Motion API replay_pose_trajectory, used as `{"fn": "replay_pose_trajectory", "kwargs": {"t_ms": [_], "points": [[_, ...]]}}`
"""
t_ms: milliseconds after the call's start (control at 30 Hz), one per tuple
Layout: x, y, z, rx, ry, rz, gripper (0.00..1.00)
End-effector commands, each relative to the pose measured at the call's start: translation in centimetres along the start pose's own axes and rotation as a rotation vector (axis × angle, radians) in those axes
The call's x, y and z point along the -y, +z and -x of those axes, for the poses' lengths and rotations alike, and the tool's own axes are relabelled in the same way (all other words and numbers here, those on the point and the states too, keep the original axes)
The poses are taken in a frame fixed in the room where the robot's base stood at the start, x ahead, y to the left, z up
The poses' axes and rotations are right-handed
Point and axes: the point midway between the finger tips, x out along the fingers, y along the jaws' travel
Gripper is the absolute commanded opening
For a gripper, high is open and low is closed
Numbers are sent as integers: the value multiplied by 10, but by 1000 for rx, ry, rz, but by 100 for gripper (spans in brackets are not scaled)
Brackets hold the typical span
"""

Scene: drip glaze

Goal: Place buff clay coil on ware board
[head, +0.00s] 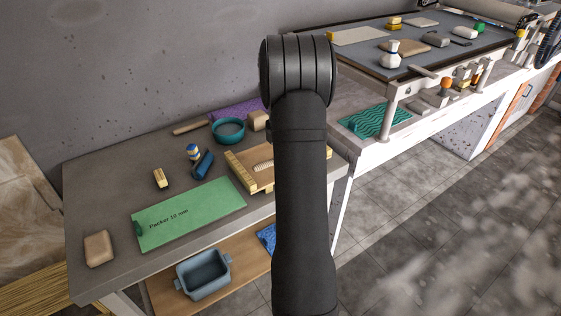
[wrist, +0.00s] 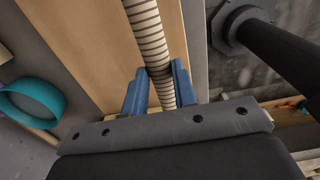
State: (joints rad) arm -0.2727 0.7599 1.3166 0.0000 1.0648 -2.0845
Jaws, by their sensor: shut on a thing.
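The buff clay coil (wrist: 148,30) is a pale, ribbed roll that runs up from between my jaws in the wrist view. My gripper (wrist: 160,70) has its two blue fingers shut on it, one on each side. A short end of the coil (head: 263,166) shows in the head view beside my arm. The wooden ware board (head: 241,168) has a pale slatted edge and lies under the coil; it also shows in the wrist view (wrist: 98,45). I cannot tell whether the coil touches the board. My arm hides my gripper and the board's right part in the head view.
A teal bowl (head: 228,131) stands behind the board and shows in the wrist view (wrist: 42,101). A blue roll (head: 203,164), a small bottle (head: 193,152) and a green mat (head: 190,215) lie to the left. A clay block (head: 98,248) sits at the front left.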

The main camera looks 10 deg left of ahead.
Motion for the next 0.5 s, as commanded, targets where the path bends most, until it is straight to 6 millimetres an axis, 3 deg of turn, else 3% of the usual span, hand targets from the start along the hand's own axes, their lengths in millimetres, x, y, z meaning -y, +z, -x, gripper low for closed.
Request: {"fn": "replay_pose_trajectory", "kwargs": {"t_ms": [300, 500], "points": [[0, 0, -37, -1, -2, -1, 0], [0, 0, -40, 0, 0, -1, 0]]}}
